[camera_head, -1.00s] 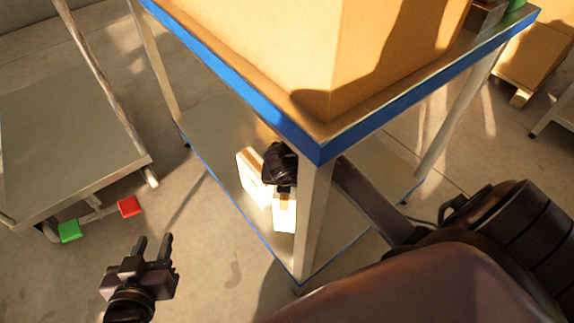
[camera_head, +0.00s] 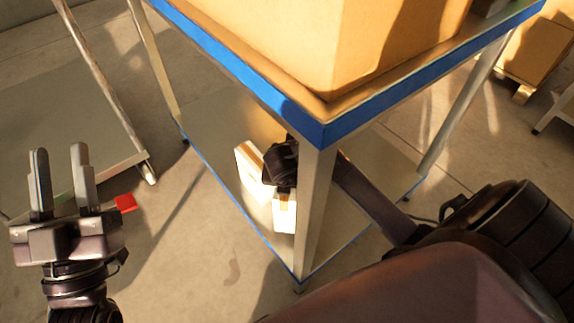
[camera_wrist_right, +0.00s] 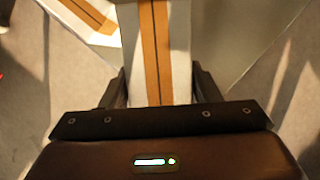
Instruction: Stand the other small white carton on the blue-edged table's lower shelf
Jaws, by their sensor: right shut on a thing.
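The blue-edged table (camera_head: 323,134) stands in front of me, with its grey lower shelf (camera_head: 215,130) below. My right gripper (camera_head: 284,188) is under the tabletop, shut on a small white carton (camera_head: 285,216) that is upright at the lower shelf, partly behind the near leg. In the right wrist view this carton (camera_wrist_right: 180,40) has a brown stripe and sits between the fingers. I cannot tell whether its base touches the shelf. Another small white carton (camera_head: 250,172) is on the shelf just left of it. My left gripper (camera_head: 60,160) is open and empty at the left.
A large cardboard box (camera_head: 380,45) sits on the tabletop. The near table leg (camera_head: 313,215) stands close to my right gripper. Another cardboard box (camera_head: 530,60) is at the far right.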

